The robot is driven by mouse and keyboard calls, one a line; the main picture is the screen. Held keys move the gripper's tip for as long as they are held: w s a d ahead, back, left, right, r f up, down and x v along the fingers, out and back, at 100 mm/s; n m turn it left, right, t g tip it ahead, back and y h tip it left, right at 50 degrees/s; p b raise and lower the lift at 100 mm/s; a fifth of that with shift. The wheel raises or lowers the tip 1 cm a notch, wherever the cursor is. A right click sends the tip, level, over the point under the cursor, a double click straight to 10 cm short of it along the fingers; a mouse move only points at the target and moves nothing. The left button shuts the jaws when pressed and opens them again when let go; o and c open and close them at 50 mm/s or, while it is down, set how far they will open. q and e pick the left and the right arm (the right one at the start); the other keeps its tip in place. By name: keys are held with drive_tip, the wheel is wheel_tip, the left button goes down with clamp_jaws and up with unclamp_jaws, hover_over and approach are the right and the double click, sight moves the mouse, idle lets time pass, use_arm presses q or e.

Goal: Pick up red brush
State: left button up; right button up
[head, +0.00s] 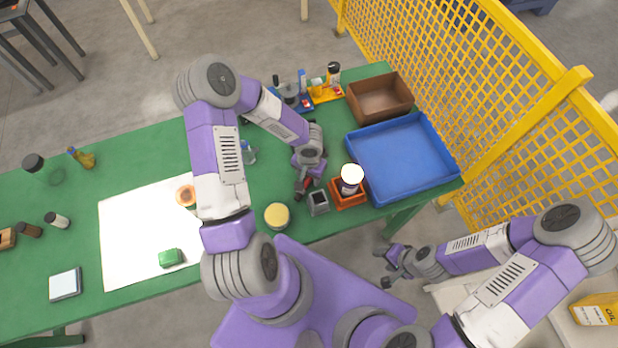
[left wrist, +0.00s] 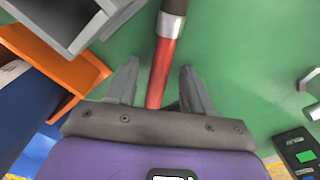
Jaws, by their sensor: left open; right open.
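The red brush (left wrist: 163,70) lies on the green table, with a red handle, a silver band and a dark end at the top of the left wrist view. My left gripper (left wrist: 155,88) is open, its two fingers on either side of the handle with gaps showing. In the head view my left gripper (head: 307,186) is low over the table, and only a bit of red shows between its fingers. My right gripper (head: 387,270) is open and empty, off the table's near edge.
A grey square holder (head: 318,203) and an orange tray (head: 339,202) with a white-topped can (head: 352,174) stand close to the left gripper. A blue tray (head: 405,155), a brown bin (head: 381,96) and a yellow tin (head: 277,215) are nearby. A yellow fence (head: 470,95) runs along the right.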

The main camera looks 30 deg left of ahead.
use_arm(q)
drive_tip(key=shift+c, duration=0.2)
clamp_jaws()
drive_tip(key=shift+r, duration=0.1)
wheel_tip(320, 180, up, 10)
drive_tip(key=p, duration=0.2)
